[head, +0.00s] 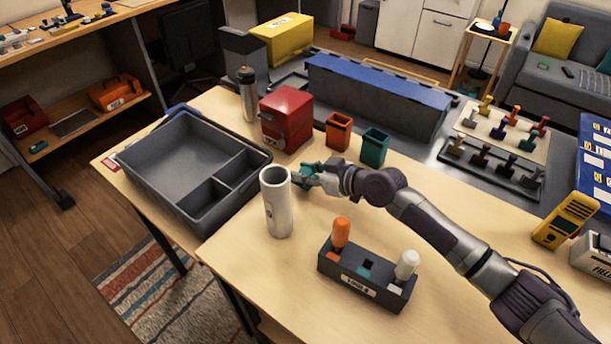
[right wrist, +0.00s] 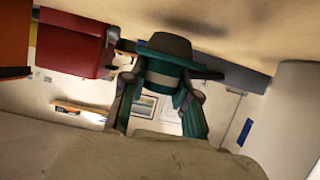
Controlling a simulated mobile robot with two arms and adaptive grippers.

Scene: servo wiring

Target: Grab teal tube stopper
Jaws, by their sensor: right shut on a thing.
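My right gripper (head: 312,177) is shut on the teal tube stopper (head: 307,169), just right of the white tube (head: 277,205) in the head view. In the right wrist view the stopper (right wrist: 168,72) sits between the two fingers, with a wide rim and a greyish end. The fingers hide part of it. The dark rack (head: 347,291) stands nearer on the table, with an orange stopper (head: 341,231) and a white stopper (head: 407,264) upright in it and a teal-marked empty middle slot. My left gripper is not in view.
A grey divided tray (head: 180,150) lies left of the tube. A red box (head: 286,118), an orange bin (head: 339,131) and a teal bin (head: 375,147) stand behind the gripper. A yellow meter (head: 566,220) lies at the right.

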